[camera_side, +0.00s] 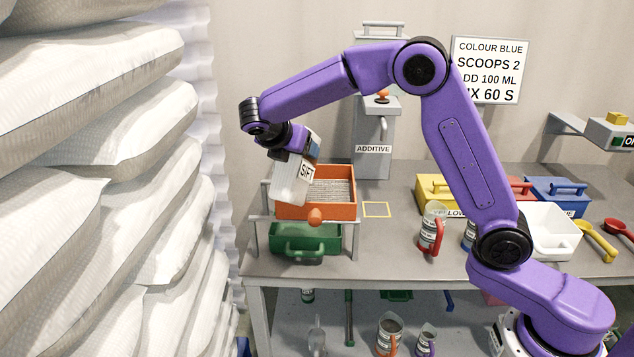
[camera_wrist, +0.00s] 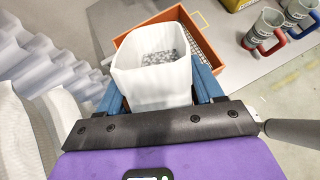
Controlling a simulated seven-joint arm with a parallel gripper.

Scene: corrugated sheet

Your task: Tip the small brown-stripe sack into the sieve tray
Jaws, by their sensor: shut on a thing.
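I cannot make out a clear brown stripe. The tray's grey mesh shows right of the sack; the wrist view shows the tray (camera_wrist: 208,48) beyond it, partly hidden.
The tray rests on a grey stand above a green bin (camera_side: 300,250). Large stacked white sacks (camera_side: 100,130) fill the left side. A grey additive dispenser (camera_side: 372,140) stands behind. A jug with a red handle (camera_side: 432,228) stands right, past a clear bench patch with a yellow outline.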

